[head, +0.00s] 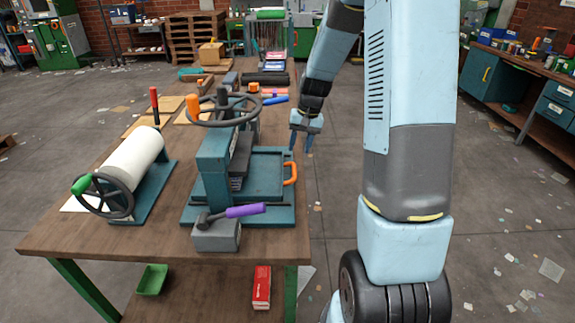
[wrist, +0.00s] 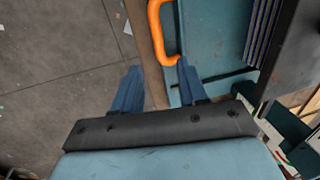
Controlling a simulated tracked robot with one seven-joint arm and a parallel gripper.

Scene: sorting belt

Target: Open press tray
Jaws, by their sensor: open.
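The press (head: 220,150) stands on the wooden table, a teal frame with a dark handwheel (head: 224,110) on top. Its teal tray (head: 262,175) lies at the base, with an orange handle (head: 291,174) on its right side. My gripper (head: 308,152) is beyond the handle in the head view, over the table's right edge. In the wrist view my gripper (wrist: 158,82) is open, its two blue fingers apart with nothing between them. The orange handle (wrist: 157,35) lies ahead of the fingers, its lower end close to the right fingertip. Whether they touch is unclear.
A white roller machine (head: 127,165) stands left of the press. Boxes and tools lie farther back on the table. Open floor (head: 330,250) lies right of the table.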

